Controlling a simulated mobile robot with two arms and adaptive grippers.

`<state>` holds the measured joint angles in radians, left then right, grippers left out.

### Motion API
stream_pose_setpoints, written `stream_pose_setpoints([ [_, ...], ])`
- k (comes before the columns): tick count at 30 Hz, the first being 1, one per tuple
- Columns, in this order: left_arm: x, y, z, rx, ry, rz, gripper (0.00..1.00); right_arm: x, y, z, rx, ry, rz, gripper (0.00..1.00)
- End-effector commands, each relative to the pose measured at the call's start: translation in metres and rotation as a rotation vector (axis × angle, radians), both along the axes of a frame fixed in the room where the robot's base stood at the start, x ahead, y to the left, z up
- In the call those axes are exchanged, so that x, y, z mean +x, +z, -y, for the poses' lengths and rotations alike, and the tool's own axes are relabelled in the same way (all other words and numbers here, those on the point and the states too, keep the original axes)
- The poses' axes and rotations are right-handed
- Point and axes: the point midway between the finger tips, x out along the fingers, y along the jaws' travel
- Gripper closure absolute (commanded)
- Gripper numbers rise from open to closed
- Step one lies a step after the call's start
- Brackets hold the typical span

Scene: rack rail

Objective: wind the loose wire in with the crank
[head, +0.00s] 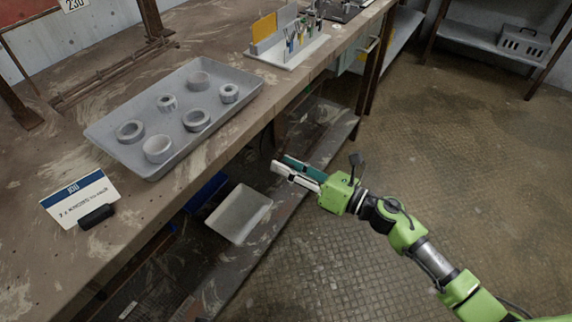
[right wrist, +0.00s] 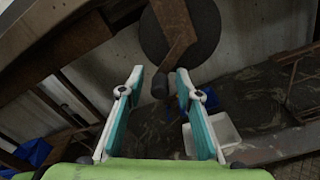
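In the right wrist view a dark round disc (right wrist: 205,35) carries a rusty brown crank arm (right wrist: 176,25). A short dark knob (right wrist: 160,88) shows at the lower end of the arm. My right gripper (right wrist: 160,76) is open, one finger on each side of the knob in the picture; I cannot tell if the knob is between the fingers or beyond them. In the head view my right gripper (head: 280,162) is at the bench's front edge, its fingertips close to the shaded space below the top. The crank is hidden there. I cannot make out the loose wire. My left gripper is not in view.
The workbench (head: 50,150) bears a grey tray (head: 105,132) with several rings, a sign card (head: 80,198) and a tool holder (head: 290,52). A pale bin (head: 240,213) and a blue bin (head: 207,190) stand on the lower shelf. The floor at right is clear.

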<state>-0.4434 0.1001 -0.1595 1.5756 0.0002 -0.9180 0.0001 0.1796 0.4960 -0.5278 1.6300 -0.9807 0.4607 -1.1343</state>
Motion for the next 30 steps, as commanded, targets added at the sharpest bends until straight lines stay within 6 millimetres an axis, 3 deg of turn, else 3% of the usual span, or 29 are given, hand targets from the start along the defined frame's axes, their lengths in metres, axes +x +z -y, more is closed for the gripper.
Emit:
stream_pose_setpoints([
  [15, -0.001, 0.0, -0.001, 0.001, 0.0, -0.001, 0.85, -0.057, -0.001, 0.078, -0.001, 0.001, -0.002, 0.68],
  [21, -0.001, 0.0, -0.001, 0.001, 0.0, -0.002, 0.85, -0.067, 0.0, 0.092, 0.001, 0.003, 0.001, 0.68],
  [30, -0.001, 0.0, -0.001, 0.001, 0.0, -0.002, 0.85, -0.068, 0.001, 0.094, 0.001, 0.002, 0.002, 0.68],
])
